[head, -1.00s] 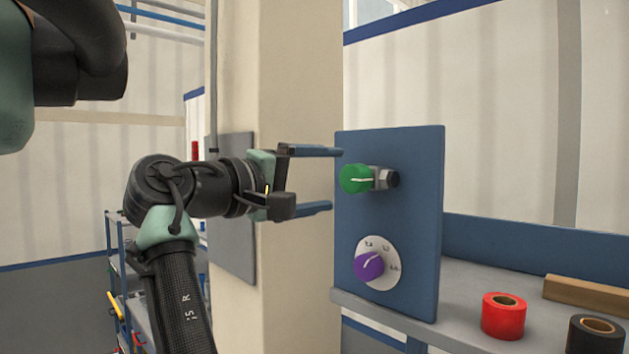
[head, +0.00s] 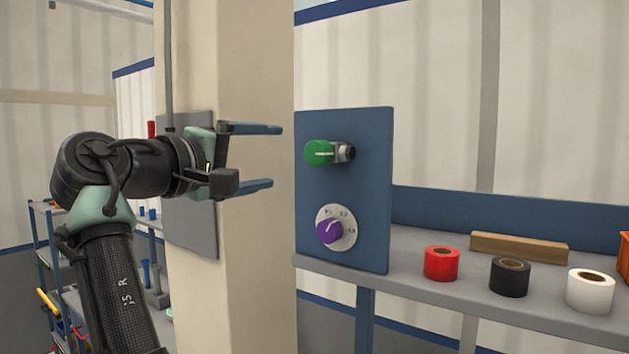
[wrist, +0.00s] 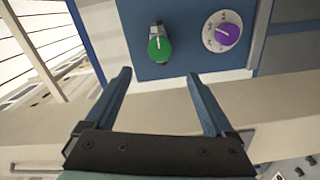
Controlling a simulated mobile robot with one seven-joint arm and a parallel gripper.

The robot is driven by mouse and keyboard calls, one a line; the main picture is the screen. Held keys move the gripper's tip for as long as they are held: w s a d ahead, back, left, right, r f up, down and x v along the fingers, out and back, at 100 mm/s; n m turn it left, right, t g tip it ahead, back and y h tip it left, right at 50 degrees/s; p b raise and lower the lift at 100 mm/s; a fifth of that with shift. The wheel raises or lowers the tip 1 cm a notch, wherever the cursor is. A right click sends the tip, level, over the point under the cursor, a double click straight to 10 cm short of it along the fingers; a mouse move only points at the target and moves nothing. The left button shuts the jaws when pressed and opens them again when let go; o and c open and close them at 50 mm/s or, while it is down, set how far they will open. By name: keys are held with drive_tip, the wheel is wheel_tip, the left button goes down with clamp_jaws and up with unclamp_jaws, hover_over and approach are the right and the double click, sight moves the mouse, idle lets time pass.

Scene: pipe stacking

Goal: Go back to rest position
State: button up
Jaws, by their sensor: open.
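My gripper (head: 277,157) is open and empty in the head view, with its two blue fingers apart and pointing right. It is left of a blue panel (head: 370,190), with a gap between the fingertips and the panel's green knob (head: 319,153). Below the green knob is a purple dial (head: 329,231) on a white numbered disc. In the wrist view my gripper (wrist: 160,85) shows both fingers spread with nothing between them. The green knob (wrist: 159,48) is beyond the fingers, and the purple dial (wrist: 228,34) is to its right.
A beige pillar (head: 255,260) stands behind my gripper. A grey shelf (head: 400,258) at right holds a red roll (head: 441,264), a black roll (head: 510,278), a white roll (head: 590,291) and a wooden block (head: 518,248). A blue rack (head: 45,235) stands at the left.

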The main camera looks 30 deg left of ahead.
drive_tip(key=d+f+m+t+y+b, duration=0.3)
drive_tip(key=d+f+m+y+b, duration=0.25)
drive_tip(key=d+f+b, duration=0.75)
drive_tip(key=s+d+m+t+h+b, duration=0.4)
drive_tip(key=s+d+m+t, duration=0.2)
drive_tip(key=s+d, duration=1)
drive_tip(key=d+m, duration=0.2)
drive_tip(key=d, duration=0.2)
drive_tip(key=shift+s+f+m, duration=0.25)
drive_tip(key=shift+s+m, duration=0.1)
drive_tip(key=shift+s, duration=0.05)
drive_tip(key=shift+w, duration=0.1)
